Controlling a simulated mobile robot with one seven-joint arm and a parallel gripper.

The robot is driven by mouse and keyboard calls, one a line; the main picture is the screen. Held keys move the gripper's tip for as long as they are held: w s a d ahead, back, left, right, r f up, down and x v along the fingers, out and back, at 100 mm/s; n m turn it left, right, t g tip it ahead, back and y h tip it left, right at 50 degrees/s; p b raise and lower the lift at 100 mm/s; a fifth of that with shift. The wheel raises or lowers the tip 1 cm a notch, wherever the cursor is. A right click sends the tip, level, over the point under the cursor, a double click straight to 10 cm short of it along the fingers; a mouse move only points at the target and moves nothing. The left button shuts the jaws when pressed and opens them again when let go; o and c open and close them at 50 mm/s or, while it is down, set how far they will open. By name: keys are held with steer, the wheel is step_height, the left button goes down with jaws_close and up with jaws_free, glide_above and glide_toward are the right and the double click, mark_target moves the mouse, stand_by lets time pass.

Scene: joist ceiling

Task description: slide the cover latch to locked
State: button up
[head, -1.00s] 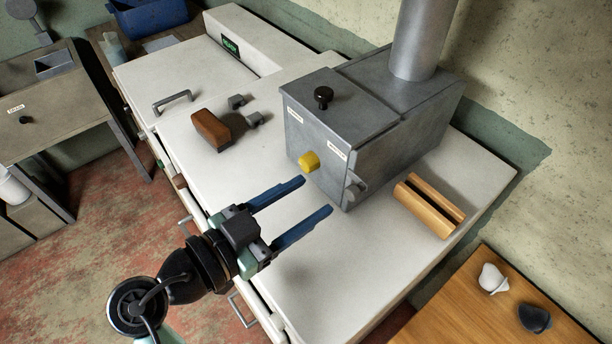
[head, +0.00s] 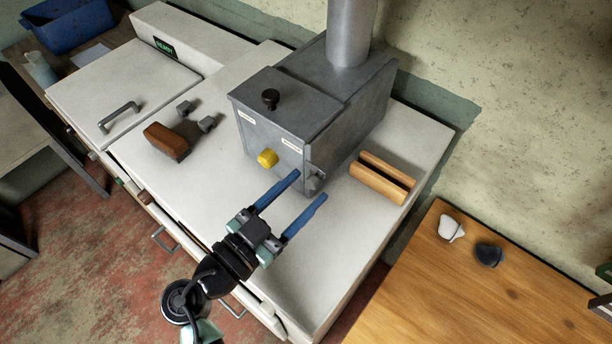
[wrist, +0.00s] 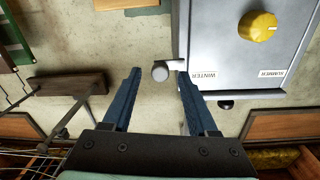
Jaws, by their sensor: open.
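A grey metal box (head: 272,128) with a lid and a flue pipe stands on the white bench. A grey knob on a short stem (head: 315,184) sticks out near its front right corner; I cannot tell for sure that this is the cover latch. In the wrist view the knob (wrist: 160,71) shows between my fingertips, with its stem running to the box. My gripper (head: 311,186) is open and empty, its blue fingers pointing at that corner. I cannot tell whether they touch the knob. A yellow knob (head: 267,158) sits on the box front, left of my fingers.
A black knob (head: 270,97) tops the box lid. A slotted wooden block (head: 381,179) stands right of the box. A wooden table (head: 450,290) is at the right. The bench front is clear.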

steer(key=shift+x, duration=0.8)
jaws_close()
stand_by(0.9)
